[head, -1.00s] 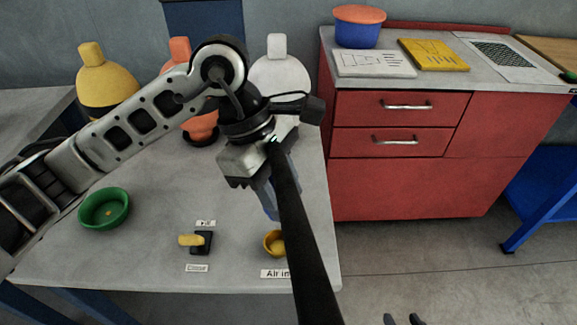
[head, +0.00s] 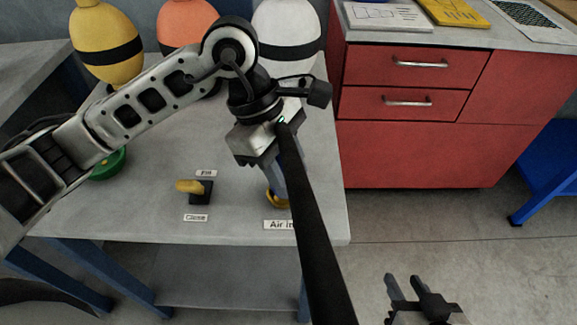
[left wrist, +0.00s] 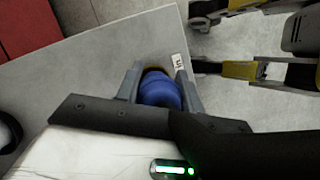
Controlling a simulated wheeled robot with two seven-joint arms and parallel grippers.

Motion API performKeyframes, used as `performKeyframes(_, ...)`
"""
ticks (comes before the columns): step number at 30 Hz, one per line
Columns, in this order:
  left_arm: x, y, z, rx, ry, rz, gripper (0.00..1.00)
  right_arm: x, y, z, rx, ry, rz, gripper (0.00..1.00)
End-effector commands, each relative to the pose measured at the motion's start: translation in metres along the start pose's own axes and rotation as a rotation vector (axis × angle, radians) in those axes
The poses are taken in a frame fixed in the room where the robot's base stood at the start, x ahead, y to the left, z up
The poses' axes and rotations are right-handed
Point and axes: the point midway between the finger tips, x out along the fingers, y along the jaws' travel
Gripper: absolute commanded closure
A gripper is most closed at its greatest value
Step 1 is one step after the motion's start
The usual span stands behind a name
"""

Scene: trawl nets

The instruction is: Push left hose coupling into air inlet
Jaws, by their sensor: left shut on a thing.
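My left gripper (head: 277,187) points down over the yellow air inlet (head: 279,203) near the table's front edge, behind the "Air in" label. In the left wrist view its fingers (left wrist: 160,92) are shut on the blue hose coupling (left wrist: 161,90). The inlet's yellow-brown rim (left wrist: 152,69) shows just past the coupling, partly hidden by it. I cannot tell how deep the coupling sits. A black hose (head: 312,225) runs from beside the gripper down past the table edge. My right gripper (head: 412,283) is open and empty over the floor at the bottom.
A valve with a yellow handle (head: 189,187) stands left of the inlet, between labels. A green bowl (head: 109,166) is partly behind my left arm. Yellow, orange and white floats line the table's back. A red cabinet (head: 410,150) stands right.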

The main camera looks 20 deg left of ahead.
Motion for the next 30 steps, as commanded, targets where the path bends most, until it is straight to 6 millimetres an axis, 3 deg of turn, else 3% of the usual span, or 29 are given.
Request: performKeyframes(30, 0.0106, 0.0012, -0.0058, -0.002, 0.003, 0.004, 0.99, 0.0053, 0.0019, 0.0085, 0.002, 0.007, 0.0, 0.64)
